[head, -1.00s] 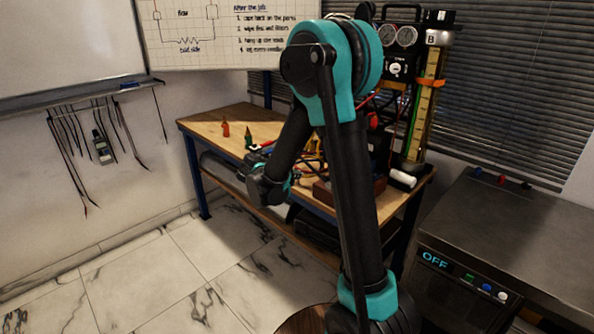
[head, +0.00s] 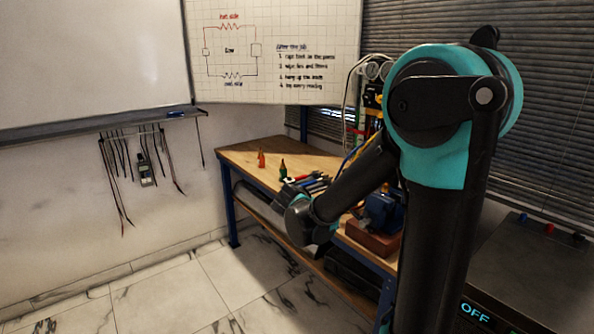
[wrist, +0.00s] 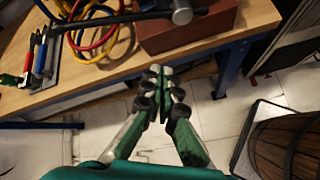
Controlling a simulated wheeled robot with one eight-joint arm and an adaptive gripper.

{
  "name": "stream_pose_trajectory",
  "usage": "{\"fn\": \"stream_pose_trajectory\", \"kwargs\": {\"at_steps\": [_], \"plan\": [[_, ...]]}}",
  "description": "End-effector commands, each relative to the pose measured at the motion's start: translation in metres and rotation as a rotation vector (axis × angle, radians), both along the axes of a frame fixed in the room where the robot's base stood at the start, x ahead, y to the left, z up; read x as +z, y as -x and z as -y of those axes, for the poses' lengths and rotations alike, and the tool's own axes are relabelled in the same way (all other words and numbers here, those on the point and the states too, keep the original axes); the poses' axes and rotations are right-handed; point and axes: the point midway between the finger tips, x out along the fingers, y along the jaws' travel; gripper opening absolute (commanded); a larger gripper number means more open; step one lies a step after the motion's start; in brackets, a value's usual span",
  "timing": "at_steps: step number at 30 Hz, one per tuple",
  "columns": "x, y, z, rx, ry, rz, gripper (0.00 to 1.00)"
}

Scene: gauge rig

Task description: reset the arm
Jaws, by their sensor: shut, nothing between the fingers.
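My gripper (wrist: 160,74) is shut and empty in the wrist view, its fingertips together in front of the workbench's edge. The wooden workbench (wrist: 255,17) crosses the top of that view. In the head view my arm is folded, with its elbow high at the right and its forearm angled down to the left. The arm's end is in front of the workbench (head: 240,152), and the fingers cannot be made out there.
On the bench are an orange bottle (head: 261,160), a green bottle (head: 283,170) and a reddish-brown block (wrist: 187,27). Coiled cables (wrist: 92,38) lie beside the block. A wooden barrel (wrist: 285,145) stands at the wrist view's right. Tiled floor (head: 185,290) is clear at left.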

Motion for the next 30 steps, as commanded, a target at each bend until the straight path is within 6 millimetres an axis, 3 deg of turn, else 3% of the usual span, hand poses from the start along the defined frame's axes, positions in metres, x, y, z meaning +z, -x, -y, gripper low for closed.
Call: {"fn": "stream_pose_trajectory", "kwargs": {"at_steps": [1, 6, 12, 15, 21, 30], "plan": [[-0.01, 0.02, 0.021, -0.098, -0.11, 0.023, 0.0], [-0.043, 0.083, 0.055, -0.462, -0.503, 0.123, 0.0], [-0.075, 0.152, 0.063, -0.927, -0.915, 0.244, 0.0], [-0.085, 0.175, 0.058, -1.119, -1.068, 0.288, 0.0], [-0.093, 0.195, 0.05, -1.329, -1.226, 0.332, 0.0], [-0.094, 0.196, 0.049, -1.352, -1.243, 0.337, 0.0]]}}
